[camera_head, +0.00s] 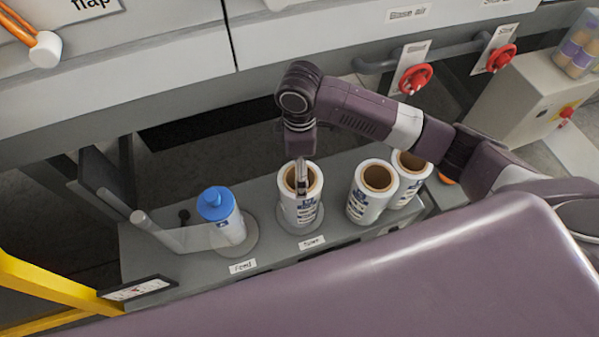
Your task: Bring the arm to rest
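My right arm comes in from the right and bends down at the wrist. My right gripper (301,186) points down at the open core of a white roll (298,212), its fingers seen against the core's inside. The fingers are too small and overlapped to tell whether they are open or shut on the roll's wall. This roll stands upright on a round plate whose label seems to read "Spare". My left gripper is not in view.
A white roll with a blue cap (228,226) stands on the round plate labelled "Feed" (243,266), beside a grey curved arm (165,233). Two more rolls (362,204) (411,187) stand right. Red valve handles (416,78) (501,57) are behind my arm. A yellow rail (45,283) is at left.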

